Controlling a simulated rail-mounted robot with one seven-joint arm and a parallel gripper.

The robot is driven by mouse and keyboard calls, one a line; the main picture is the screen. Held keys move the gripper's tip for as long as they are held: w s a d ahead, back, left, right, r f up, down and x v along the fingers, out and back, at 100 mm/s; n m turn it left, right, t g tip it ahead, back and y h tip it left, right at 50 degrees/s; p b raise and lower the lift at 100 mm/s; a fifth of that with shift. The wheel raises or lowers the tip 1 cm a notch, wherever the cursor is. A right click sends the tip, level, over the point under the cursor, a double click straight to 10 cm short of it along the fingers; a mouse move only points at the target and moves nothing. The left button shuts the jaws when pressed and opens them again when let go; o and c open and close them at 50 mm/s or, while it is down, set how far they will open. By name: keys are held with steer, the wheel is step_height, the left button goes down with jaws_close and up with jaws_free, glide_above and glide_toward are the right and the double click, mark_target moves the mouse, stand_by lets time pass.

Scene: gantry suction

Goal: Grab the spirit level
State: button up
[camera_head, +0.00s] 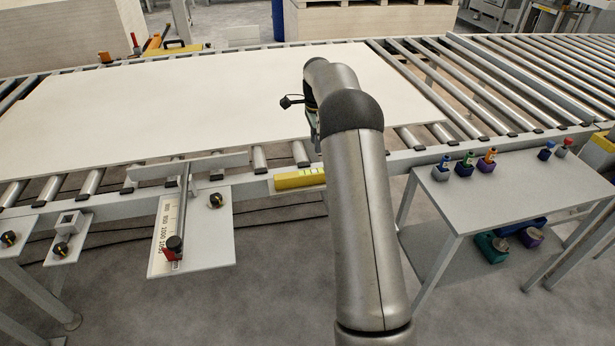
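The spirit level (298,180) is a short yellow bar with a greenish vial part. It lies along the front rail of the roller conveyor, just left of my arm, and my arm may cover its right end. My arm rises from the lower right and bends over the conveyor's front edge. My gripper is hidden behind the arm links, so its fingers and its distance to the level cannot be seen.
A large pale board (170,105) covers the rollers behind the level. A scale plate with a stop (205,245) juts out at front left. A grey side table (500,190) with several small coloured items stands at right. Bare floor shows below the level.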

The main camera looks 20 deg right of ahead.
mark_target(314, 171)
step_height(314, 171, down, 8)
steer(key=shift+f+p, duration=0.15)
steer(key=shift+p, duration=0.4)
steer(key=shift+w+a+f+p, duration=0.1)
steer(key=shift+f+p, duration=0.35)
steer(key=shift+f, duration=0.85)
steer(key=shift+w+a+f+p, duration=0.1)
steer(key=shift+f+p, duration=0.3)
steer(key=shift+f, duration=0.9)
jaws_close()
